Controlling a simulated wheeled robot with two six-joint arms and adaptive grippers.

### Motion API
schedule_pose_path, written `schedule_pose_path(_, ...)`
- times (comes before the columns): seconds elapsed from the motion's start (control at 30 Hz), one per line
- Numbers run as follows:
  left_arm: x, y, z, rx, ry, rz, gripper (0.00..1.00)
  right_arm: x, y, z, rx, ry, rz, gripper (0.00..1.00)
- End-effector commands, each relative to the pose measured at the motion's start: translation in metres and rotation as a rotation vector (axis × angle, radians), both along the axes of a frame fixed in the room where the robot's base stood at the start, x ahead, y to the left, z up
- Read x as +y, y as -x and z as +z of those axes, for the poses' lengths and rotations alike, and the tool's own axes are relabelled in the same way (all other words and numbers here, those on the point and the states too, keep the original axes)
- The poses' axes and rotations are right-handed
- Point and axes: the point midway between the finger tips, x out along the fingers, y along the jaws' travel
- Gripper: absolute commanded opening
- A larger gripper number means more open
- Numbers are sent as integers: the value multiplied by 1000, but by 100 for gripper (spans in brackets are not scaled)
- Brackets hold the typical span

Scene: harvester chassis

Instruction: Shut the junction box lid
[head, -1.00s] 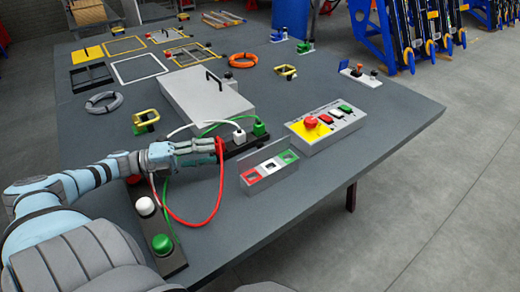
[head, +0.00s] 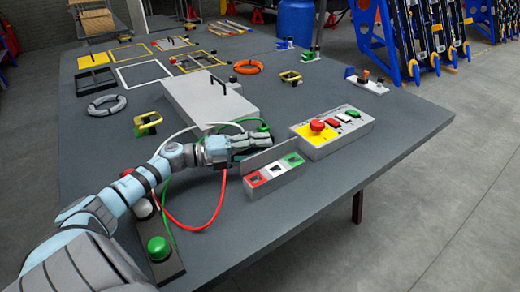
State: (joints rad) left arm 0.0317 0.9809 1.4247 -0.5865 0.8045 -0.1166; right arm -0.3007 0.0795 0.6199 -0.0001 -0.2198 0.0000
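A small box (head: 277,175) with red, white and green sections stands on the bench, right of my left gripper. A thin grey panel (head: 272,155) stands raised along its back edge and looks like its open lid. My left gripper (head: 255,143) is behind the panel's left part, fingers pointing right. I cannot tell whether it touches the panel or whether its fingers are apart. It covers much of the dark socket block behind it, where red, white and green cables end. My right gripper is not in view.
A control box (head: 332,131) with a red button stands just right of the panel. A large grey case (head: 207,105) lies behind my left gripper. A red cable (head: 202,228) loops in front. The bench is clear right of the small box.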

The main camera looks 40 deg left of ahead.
Motion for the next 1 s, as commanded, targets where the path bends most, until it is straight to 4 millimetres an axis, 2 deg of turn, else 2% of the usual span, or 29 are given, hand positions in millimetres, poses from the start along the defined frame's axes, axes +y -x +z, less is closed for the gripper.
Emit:
schedule_pose_path(0.03, 0, 0, 0, 0, 0, 0, 36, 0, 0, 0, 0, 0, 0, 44)
schedule_pose_path(0.27, 0, 0, -1, 1, -1, 0, 0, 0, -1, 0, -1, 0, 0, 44)
schedule_pose_path(0.67, 1, 2, -2, -1, -23, 4, 0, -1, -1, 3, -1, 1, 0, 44)
schedule_pose_path(1.0, -4, 4, 4, -45, -183, 5, 0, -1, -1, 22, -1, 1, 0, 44)
